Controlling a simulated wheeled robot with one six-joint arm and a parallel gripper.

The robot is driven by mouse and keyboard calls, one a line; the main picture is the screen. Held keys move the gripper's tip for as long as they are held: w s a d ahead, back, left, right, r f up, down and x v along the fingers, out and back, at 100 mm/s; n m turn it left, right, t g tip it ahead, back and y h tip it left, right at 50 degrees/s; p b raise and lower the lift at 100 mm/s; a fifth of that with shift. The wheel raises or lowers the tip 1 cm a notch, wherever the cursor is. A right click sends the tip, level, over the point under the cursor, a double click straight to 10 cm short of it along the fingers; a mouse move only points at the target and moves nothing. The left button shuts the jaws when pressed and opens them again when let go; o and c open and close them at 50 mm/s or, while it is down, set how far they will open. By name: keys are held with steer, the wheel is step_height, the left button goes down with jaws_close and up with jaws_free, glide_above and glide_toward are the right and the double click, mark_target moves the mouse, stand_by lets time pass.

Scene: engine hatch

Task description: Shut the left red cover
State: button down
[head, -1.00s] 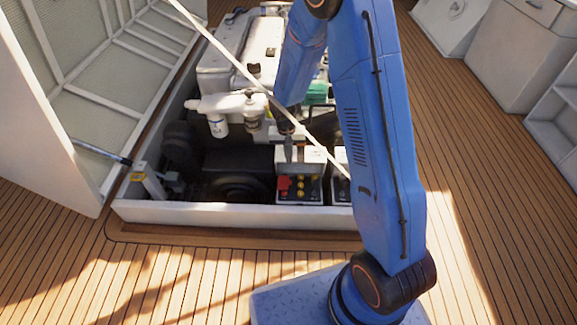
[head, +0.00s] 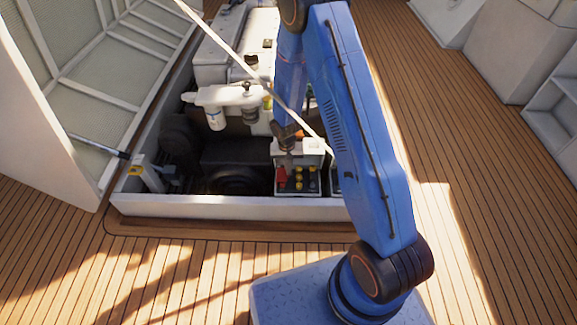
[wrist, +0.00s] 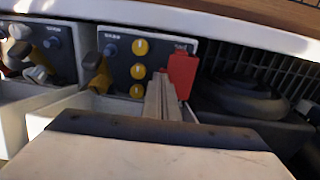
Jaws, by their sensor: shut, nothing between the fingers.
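The left red cover (head: 281,176) is on the left end of the dark battery top (head: 298,191), beside the yellow caps (head: 298,178). In the wrist view, which faces the other way, the red cover (wrist: 182,74) is right of the yellow caps (wrist: 138,70). It looks like a raised flap, but its exact angle is unclear. My gripper (head: 289,166) is shut and empty, just above the battery at the cover. In the wrist view its fingertips (wrist: 160,82) overlap the cover's near left edge; I cannot tell whether they touch.
A second battery panel (wrist: 40,55) is beside the first, partly hidden by my arm in the head view. The white hatch rim (head: 235,205) borders the bay. A white engine (head: 225,60) and filter (head: 215,118) are behind. The large hatch lid (head: 85,70) stands open at left.

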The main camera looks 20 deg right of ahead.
steer(key=shift+f, duration=0.15)
steer(key=shift+s+d+f, duration=0.25)
steer(key=shift+d+f, duration=0.05)
steer(key=shift+f, duration=0.2)
steer(key=shift+w+a+r, duration=0.1)
steer(key=shift+w+a, duration=0.05)
steer(key=shift+a, duration=0.05)
stand_by(0.3)
steer(key=shift+w+a+r, duration=0.15)
steer(key=shift+a, duration=0.1)
steer(key=shift+w+a+r, duration=0.1)
steer(key=shift+a+r, duration=0.1)
steer(key=shift+r, duration=0.3)
step_height(320, 180, up, 13)
steer(key=shift+d+r, duration=0.15)
steer(key=shift+d, duration=0.25)
steer(key=shift+r, duration=0.1)
